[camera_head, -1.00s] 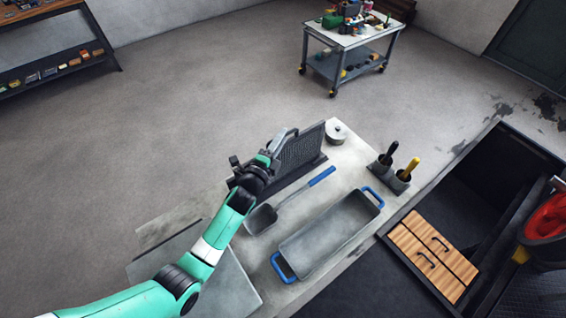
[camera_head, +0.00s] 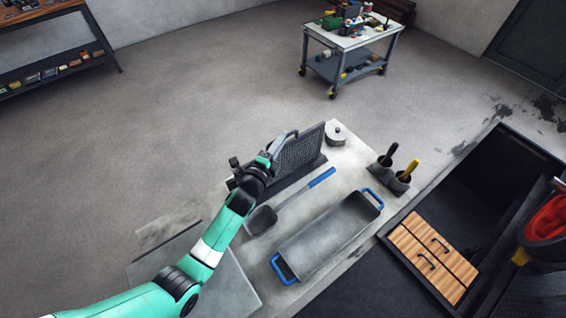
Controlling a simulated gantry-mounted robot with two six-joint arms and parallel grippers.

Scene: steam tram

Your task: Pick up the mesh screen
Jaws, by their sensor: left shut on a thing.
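The mesh screen (camera_head: 301,150) is a dark, roughly rectangular panel with a fine grid. It stands on edge, near upright, in a dark base (camera_head: 308,171) at the far side of the bench. My left gripper (camera_head: 267,158) is at the screen's left end, shut on it near a grey curved handle (camera_head: 283,139). The arm and gripper hide the exact grip and the screen's lower left part. I cannot tell whether the screen is clear of the base. My right gripper is not in view.
On the bench (camera_head: 345,165), a blue-handled shovel (camera_head: 262,219) and a grey tray (camera_head: 328,236) with blue handles lie near the screen. A round lidded tin (camera_head: 335,134) stands just right of it. Two handled tools in holders (camera_head: 390,181) stand at the right edge.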

